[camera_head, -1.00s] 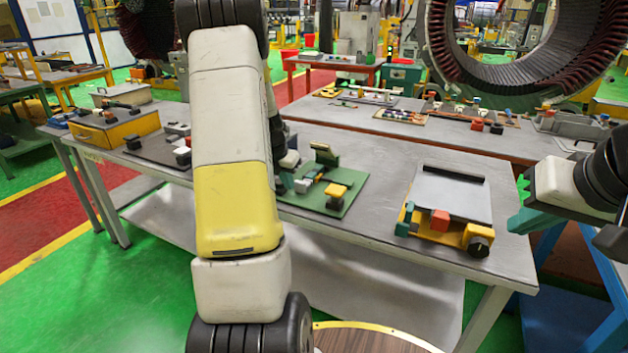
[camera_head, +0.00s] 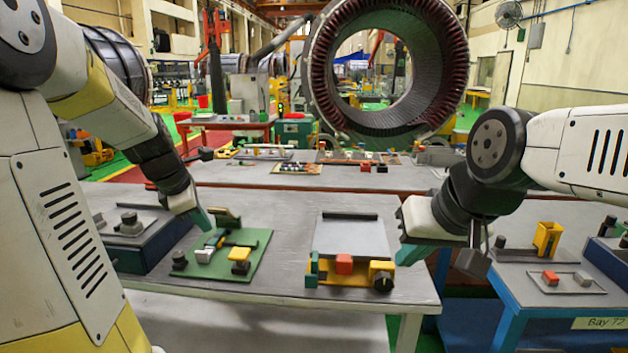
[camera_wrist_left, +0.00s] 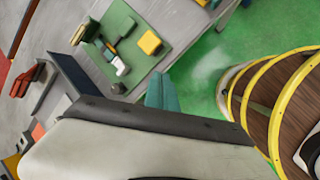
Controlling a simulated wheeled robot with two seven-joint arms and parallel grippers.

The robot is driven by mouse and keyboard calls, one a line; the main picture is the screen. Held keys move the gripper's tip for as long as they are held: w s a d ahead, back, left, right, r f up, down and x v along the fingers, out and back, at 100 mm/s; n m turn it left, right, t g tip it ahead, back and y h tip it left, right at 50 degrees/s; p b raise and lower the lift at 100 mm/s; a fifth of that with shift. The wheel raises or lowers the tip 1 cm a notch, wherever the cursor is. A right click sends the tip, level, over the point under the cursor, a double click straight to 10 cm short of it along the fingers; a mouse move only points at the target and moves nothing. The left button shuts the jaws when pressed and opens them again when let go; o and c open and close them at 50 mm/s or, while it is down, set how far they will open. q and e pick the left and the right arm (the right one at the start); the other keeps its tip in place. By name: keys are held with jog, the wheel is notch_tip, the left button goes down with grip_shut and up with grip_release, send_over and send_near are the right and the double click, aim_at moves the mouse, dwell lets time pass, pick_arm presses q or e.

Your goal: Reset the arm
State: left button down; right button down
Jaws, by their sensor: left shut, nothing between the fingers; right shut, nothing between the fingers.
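My left gripper (camera_head: 203,219) has teal fingers and is shut and empty. In the head view it hangs near the left edge of the green board on the grey table. Its teal fingers also show in the left wrist view (camera_wrist_left: 163,92), apart from the board. My right gripper (camera_head: 409,254) also has teal fingers, shut and empty, at the right edge of the table, just right of the yellow-and-grey fixture. Both arms are bent, with the forearms reaching inward over the table.
The green board (camera_head: 257,262) carries a yellow block and small parts. The fixture (camera_head: 350,238) with a red block stands right of it. A dark box (camera_head: 137,253) is at left. A blue bench (camera_head: 507,293) is at right. The large stator ring (camera_head: 321,75) stands behind.

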pick_arm(q)
jog(key=s+d+r+m, duration=0.2)
jog(key=s+d+m, duration=0.4)
jog(key=s+m, duration=0.3)
jog(key=s+d+r+m+t, duration=0.1)
jog(key=s+d+r+m, duration=0.2)
jog(key=s+d+m, duration=0.3)
jog(key=s+m, duration=0.4)
jog(key=m, duration=0.4)
jog(key=shift+d+m+h, duration=0.2)
jog(key=shift+m+h, duration=0.1)
jog(key=shift+s+r, duration=0.1)
